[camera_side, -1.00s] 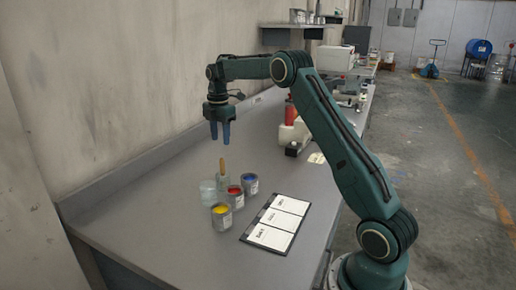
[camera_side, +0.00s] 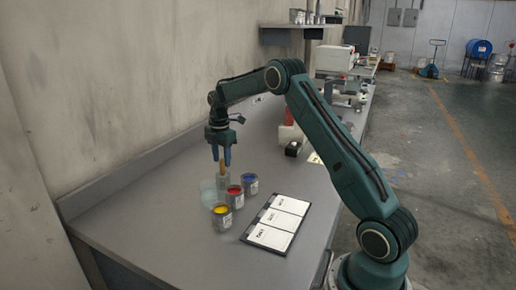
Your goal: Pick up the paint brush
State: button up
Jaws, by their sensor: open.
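The paint brush (camera_side: 224,169) stands upright with its tan handle up, in a pale clear container among the paint cans; its lower end is hard to make out. My gripper (camera_side: 221,161) points down over it. Its two blue fingers are open, and the top of the handle shows between them. I cannot tell whether either finger touches the handle.
Paint cans stand close by: yellow (camera_side: 221,216), red (camera_side: 235,196) and blue (camera_side: 250,183). A clear glass jar (camera_side: 208,191) is at their left. A black-edged board with white cards (camera_side: 276,222) lies to the right. The bench front is clear.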

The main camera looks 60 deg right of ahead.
aim_at(223, 175)
jog(key=shift+f, duration=2)
jog(key=shift+c, duration=0.2)
grip_shut()
